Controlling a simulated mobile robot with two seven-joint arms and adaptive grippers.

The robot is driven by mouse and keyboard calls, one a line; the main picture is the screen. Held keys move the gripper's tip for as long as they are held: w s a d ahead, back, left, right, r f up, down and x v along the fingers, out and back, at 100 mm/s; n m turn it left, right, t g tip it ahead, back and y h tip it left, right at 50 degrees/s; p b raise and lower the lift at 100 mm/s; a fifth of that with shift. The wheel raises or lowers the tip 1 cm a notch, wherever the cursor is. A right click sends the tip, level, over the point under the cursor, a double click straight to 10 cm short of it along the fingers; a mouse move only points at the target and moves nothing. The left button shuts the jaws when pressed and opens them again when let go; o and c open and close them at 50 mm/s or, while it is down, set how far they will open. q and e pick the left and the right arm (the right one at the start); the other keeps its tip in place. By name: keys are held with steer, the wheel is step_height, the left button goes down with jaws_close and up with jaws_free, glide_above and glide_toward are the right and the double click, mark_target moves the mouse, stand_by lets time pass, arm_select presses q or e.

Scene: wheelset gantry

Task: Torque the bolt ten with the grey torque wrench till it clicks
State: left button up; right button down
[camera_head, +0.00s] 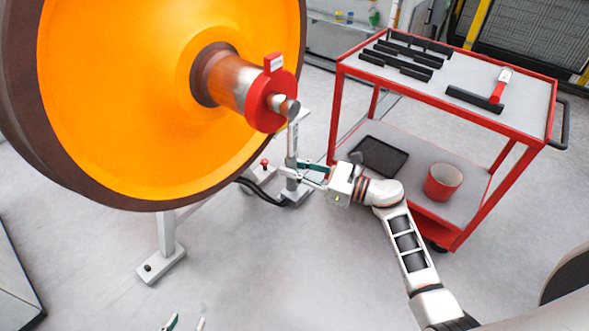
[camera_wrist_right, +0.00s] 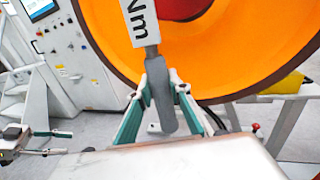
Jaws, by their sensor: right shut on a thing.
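My right gripper (camera_head: 303,174) is shut on the grey handle of the torque wrench (camera_head: 292,148). The wrench hangs upright just below and beside the axle end. In the right wrist view, my right gripper (camera_wrist_right: 165,88) clasps the grey wrench (camera_wrist_right: 162,100), and its white shaft label reads "Nm". The red collar (camera_head: 270,97) with a tag sits around the axle of the large orange wheel (camera_head: 120,90). The wrench's upper end is near the collar; contact cannot be told. Bolt ten cannot be made out. My left gripper (camera_head: 186,324) is open and empty at the bottom edge.
A red cart (camera_head: 540,72) at the right holds black holders (camera_head: 405,60) and a red-and-white tool (camera_head: 500,86). Its lower shelf has a black tray (camera_head: 380,155) and a red bin (camera_head: 443,182). A grey stand foot (camera_head: 160,265) is below the wheel; the front floor is clear.

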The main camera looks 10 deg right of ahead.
steer(key=shift+r, duration=0.1)
steer(key=s+a+m, duration=0.1)
steer(key=s+a+m+p, duration=0.1)
steer(key=a, duration=0.1)
steer(key=shift+s+a+r+t, duration=0.15)
steer(key=shift+s+r+t, duration=0.05)
steer(key=shift+t, duration=0.1)
steer(key=shift+m, duration=0.3)
steer(key=s+a+m+p, duration=0.1)
steer(key=s+a+r+m+p, duration=0.1)
steer(key=a, duration=0.1)
steer(key=shift+s+r+m+t+p, duration=0.15)
steer(key=shift+s+m+t+p, duration=0.05)
steer(key=shift+m+t+p, duration=0.1)
